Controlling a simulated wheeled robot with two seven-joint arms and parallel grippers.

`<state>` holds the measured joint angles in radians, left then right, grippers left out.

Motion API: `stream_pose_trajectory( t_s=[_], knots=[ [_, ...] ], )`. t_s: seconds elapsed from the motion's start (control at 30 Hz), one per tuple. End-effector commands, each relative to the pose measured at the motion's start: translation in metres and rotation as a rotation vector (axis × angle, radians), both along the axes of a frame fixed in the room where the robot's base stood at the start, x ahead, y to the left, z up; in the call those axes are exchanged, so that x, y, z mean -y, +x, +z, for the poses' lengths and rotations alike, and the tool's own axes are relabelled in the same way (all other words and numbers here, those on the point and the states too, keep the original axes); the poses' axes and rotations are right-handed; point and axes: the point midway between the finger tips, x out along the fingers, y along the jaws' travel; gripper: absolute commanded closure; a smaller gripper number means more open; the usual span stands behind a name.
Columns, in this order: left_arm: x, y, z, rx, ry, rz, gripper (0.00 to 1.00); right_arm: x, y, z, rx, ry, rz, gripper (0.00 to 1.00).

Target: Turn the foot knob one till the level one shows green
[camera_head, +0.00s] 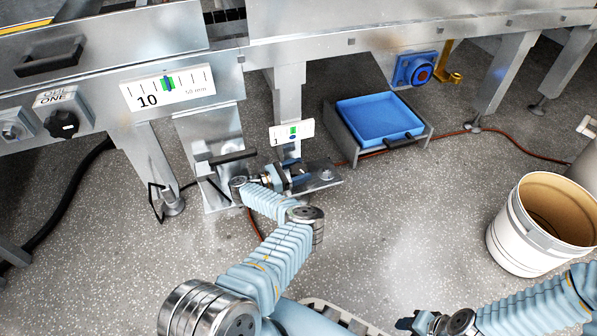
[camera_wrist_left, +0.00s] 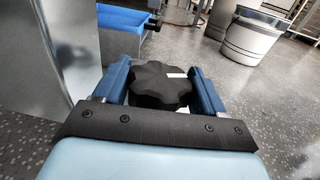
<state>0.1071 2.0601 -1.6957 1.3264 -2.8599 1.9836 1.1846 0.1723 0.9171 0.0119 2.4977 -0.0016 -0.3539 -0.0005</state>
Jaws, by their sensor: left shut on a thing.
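The foot knob is a black lobed knob (camera_wrist_left: 160,84) with a white mark, seen in the left wrist view between the two blue fingers of my left gripper (camera_wrist_left: 163,88). The gripper is shut on it. In the head view my left gripper (camera_head: 297,174) is low at the machine's foot plate, and the knob is mostly hidden there. Just above it is a small white level plate (camera_head: 280,132) marked 1, with a green patch and a blue oval below it. My right gripper (camera_head: 412,322) is at the bottom edge; its jaws are unclear.
A larger white scale (camera_head: 190,88) marked 10 has a green band and blue marker. A black rotary knob (camera_head: 62,124) is at the left. A blue tray (camera_head: 379,118) lies beyond the foot, and a white bucket (camera_head: 520,240) stands right. The central floor is clear.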

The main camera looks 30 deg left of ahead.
Motion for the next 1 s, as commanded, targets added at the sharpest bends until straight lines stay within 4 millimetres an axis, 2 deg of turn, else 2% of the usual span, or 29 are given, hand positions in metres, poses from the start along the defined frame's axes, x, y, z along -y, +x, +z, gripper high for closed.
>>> stream_pose_trajectory(
  t_s=[0.2, 0.23, 0.33, 0.8, 1.0],
  knots=[
    [-0.001, 0.001, 0.001, 0.002, 0.001, 0.003, 0.6, 0.0, 0.0, 0.0, 0.0, 0.0, 0.0, 0.57],
    [-0.001, 0.001, 0.001, 0.002, 0.001, 0.003, 0.25, 0.0, 0.0, 0.0, 0.0, 0.0, 0.0, 0.57],
    [0.0, 0.0, 0.001, 0.001, 0.0, 0.002, 0.1, 0.0, 0.0, 0.0, 0.0, 0.0, 0.0, 0.57],
    [0.0, 0.0, 0.001, 0.001, -0.001, 0.005, 0.09, 0.0, 0.0, 0.002, 0.0, 0.0, 0.0, 0.57],
    [0.001, 0.001, 0.009, 0.003, -0.004, 0.092, 0.09, 0.0, 0.0, 0.024, 0.0, 0.0, 0.0, 0.57]
  ],
)
